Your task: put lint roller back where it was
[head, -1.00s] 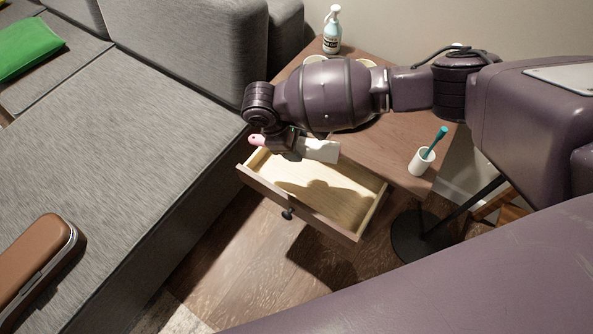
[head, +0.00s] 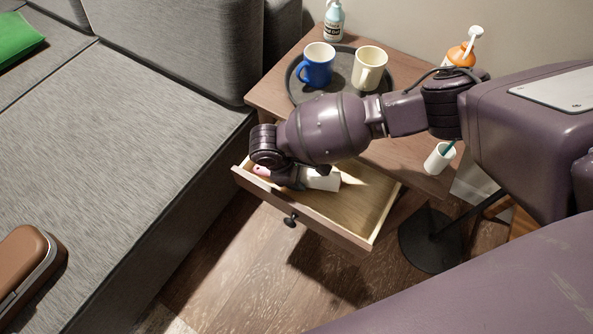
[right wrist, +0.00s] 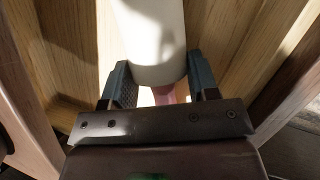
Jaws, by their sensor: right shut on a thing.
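The lint roller (head: 320,180) has a white roll and a pink handle. My right gripper (head: 287,178) is shut on it, and the roller lies inside or just above the open drawer (head: 365,205) of the wooden side table. In the right wrist view the white roll (right wrist: 152,40) extends away between the fingers (right wrist: 160,88), with a bit of pink handle between them and the drawer's wood below. I cannot tell whether the roller touches the drawer bottom. My left gripper is not in view.
The side table (head: 285,70) carries a black tray (head: 345,60) with a blue mug (head: 318,64) and a cream mug (head: 370,68). A white cup (head: 439,158) stands at its right edge. A grey sofa (head: 110,150) stands close on the left. The drawer's right part is empty.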

